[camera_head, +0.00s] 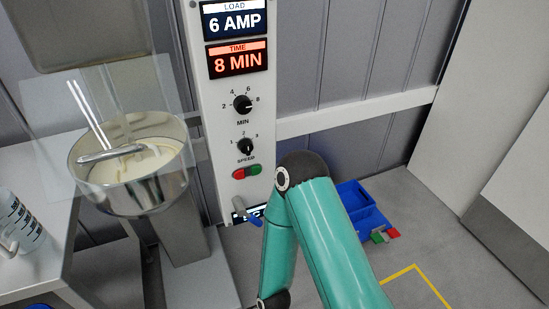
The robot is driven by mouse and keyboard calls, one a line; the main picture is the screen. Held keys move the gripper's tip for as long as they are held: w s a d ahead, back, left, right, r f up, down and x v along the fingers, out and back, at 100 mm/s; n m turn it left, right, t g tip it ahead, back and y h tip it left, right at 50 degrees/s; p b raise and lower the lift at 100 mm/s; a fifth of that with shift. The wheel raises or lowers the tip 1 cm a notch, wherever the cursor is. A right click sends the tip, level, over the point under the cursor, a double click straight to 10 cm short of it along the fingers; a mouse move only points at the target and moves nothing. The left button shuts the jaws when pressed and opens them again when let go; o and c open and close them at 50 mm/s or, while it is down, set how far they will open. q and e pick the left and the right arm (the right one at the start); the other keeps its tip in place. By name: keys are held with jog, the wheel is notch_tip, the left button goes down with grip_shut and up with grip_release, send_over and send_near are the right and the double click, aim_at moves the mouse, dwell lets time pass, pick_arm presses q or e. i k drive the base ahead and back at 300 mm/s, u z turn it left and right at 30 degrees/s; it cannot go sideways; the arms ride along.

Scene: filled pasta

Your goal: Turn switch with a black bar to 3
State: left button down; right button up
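Two round black knobs sit on the white control panel (211,120). The upper knob (242,104) is labelled MIN, with marks 2, 4, 6 and 8 around it. The lower knob (246,146) is labelled SPEED, with a few small marks around its top. Each seems to have a raised black bar, but the lower one's exact setting is too small to tell. My teal arm stands in front of the panel's lower right, apart from both knobs in the picture. Its gripper is not visible, and neither is my other gripper.
The panel's displays (237,60) read 6 AMP and 8 MIN. A steel mixing bowl (130,205) with pale dough stands left. A blue bin (357,203) lies on the floor, right. A small grey-and-blue item (241,213) is by the panel's foot.

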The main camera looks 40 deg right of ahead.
aim_at(246, 146)
jog(key=z, duration=0.05)
jog(key=k, duration=1.35)
jog(key=z, duration=0.7)
jog(key=i, duration=1)
jog(key=z, duration=0.05)
